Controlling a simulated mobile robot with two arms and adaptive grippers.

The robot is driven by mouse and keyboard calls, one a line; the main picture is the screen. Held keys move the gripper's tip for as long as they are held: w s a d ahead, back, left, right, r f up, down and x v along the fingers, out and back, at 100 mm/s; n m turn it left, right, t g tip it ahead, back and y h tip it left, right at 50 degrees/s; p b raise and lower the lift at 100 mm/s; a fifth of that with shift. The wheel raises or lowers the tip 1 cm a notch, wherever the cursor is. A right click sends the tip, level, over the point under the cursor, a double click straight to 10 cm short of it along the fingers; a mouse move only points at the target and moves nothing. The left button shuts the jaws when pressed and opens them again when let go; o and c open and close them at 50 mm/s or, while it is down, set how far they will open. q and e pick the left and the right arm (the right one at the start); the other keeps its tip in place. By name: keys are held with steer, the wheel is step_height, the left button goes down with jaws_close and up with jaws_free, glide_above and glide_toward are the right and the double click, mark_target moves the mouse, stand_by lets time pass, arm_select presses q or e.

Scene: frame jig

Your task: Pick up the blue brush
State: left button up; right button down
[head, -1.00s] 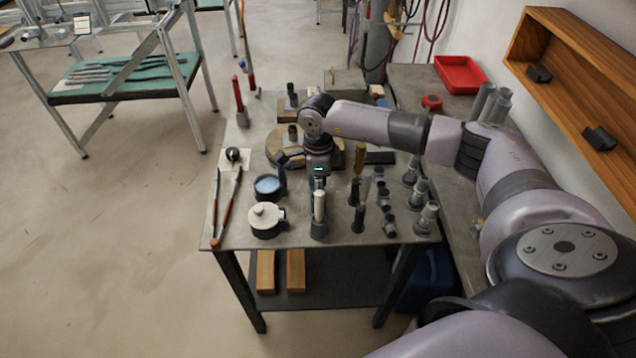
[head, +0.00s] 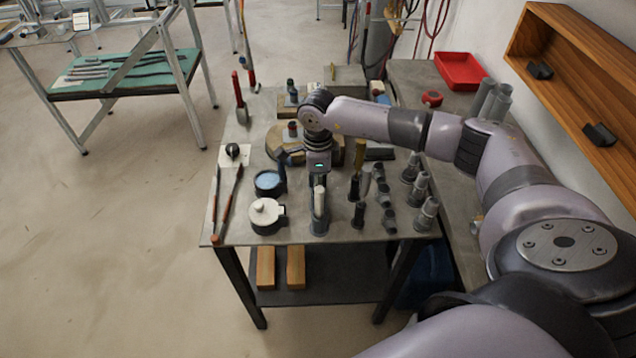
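My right gripper (head: 318,170) hangs over the middle of the metal table (head: 335,236), at the end of the arm from the right. Its fingers are mostly hidden or too small to read. An upright piece (head: 319,205) with a pale top and a blue-grey lower part stands just below it in the picture. I cannot tell whether this is the blue brush or whether the gripper touches it. No other brush can be made out for sure. My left gripper is not in view.
A blue-topped cup (head: 268,182) and a white-lidded jar (head: 265,214) stand left of the gripper. Several dark upright fittings (head: 388,220) stand to its right. Long tools (head: 229,207) lie along the left edge. A wooden shelf (head: 575,65) hangs on the right wall.

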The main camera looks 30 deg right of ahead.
steer(key=shift+r, duration=0.15)
step_height(320, 180, up, 20)
steer(key=b, duration=0.4)
steer(key=shift+b, duration=0.3)
stand_by(1.6)
